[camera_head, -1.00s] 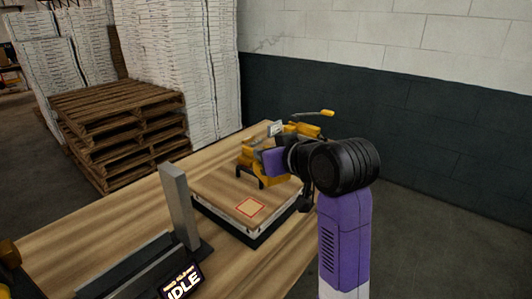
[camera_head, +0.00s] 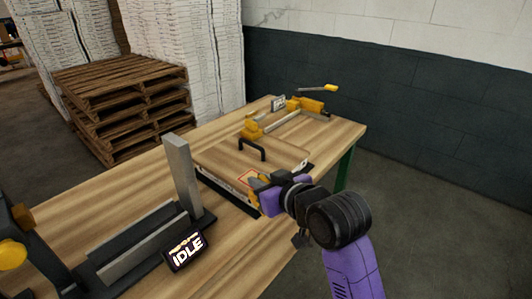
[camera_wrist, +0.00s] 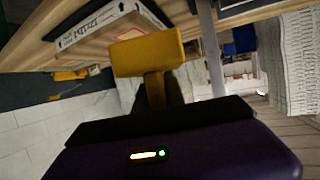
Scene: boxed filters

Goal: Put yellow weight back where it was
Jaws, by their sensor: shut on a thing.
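My gripper (camera_head: 268,183) is shut on the yellow weight (camera_head: 255,185), at the near right edge of the wood-topped white box (camera_head: 225,160). In the wrist view the yellow weight (camera_wrist: 148,54) is a block on a narrower stem, and the stem runs down to my gripper (camera_wrist: 155,105). The box lies on the table with a black handle (camera_head: 252,147) on top. A red square outline (camera_head: 244,178) on its top is partly hidden by the weight. I cannot tell whether the weight touches the box.
The wooden table (camera_head: 340,132) holds a yellow clamp device (camera_head: 312,105) at its back and a yellow block (camera_head: 250,130) behind the box. A grey upright post (camera_head: 178,172) and a display reading IDLE (camera_head: 184,250) stand left of the box. Pallets (camera_head: 120,95) stand beyond.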

